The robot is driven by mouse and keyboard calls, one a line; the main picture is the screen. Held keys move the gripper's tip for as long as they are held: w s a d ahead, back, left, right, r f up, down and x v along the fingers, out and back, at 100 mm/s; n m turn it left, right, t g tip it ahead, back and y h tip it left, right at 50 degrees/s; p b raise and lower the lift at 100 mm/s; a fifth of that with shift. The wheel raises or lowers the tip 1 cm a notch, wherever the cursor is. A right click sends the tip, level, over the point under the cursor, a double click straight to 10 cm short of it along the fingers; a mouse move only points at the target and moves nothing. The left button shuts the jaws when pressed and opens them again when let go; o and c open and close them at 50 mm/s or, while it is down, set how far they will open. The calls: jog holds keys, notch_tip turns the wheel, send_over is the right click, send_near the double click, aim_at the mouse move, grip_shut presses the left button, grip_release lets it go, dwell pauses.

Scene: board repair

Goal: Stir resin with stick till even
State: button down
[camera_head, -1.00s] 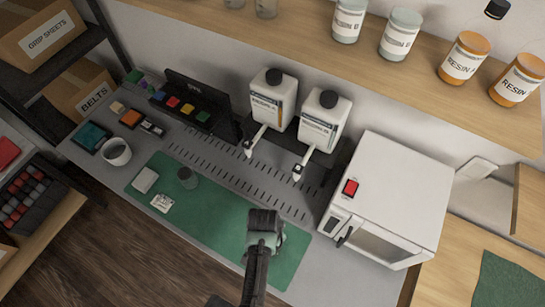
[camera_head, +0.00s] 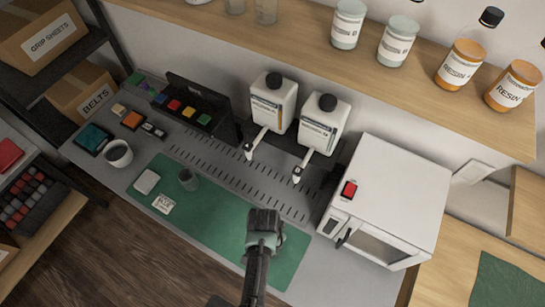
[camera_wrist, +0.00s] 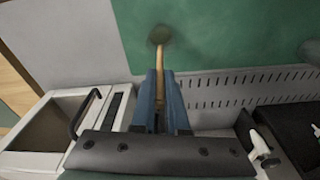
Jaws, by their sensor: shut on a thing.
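My gripper (camera_head: 264,216) is over the right part of the green mat (camera_head: 215,215). In the wrist view, its blue fingers (camera_wrist: 162,102) are shut on a thin tan stick (camera_wrist: 160,58). The stick's far end meets a dark, round, blurred patch (camera_wrist: 160,34) over the mat. I cannot tell whether this patch is a cup, resin or a shadow. My gripper hides the stick in the head view.
A white oven (camera_head: 388,205) stands right of the mat. Two pump bottles (camera_head: 270,105) (camera_head: 322,125) stand behind it. A white mug (camera_head: 118,153), a pale block (camera_head: 146,181) and a printed card (camera_head: 164,204) are at the left.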

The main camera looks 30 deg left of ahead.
jog(key=shift+r+p, duration=1.45)
jog(key=shift+r, duration=1.05)
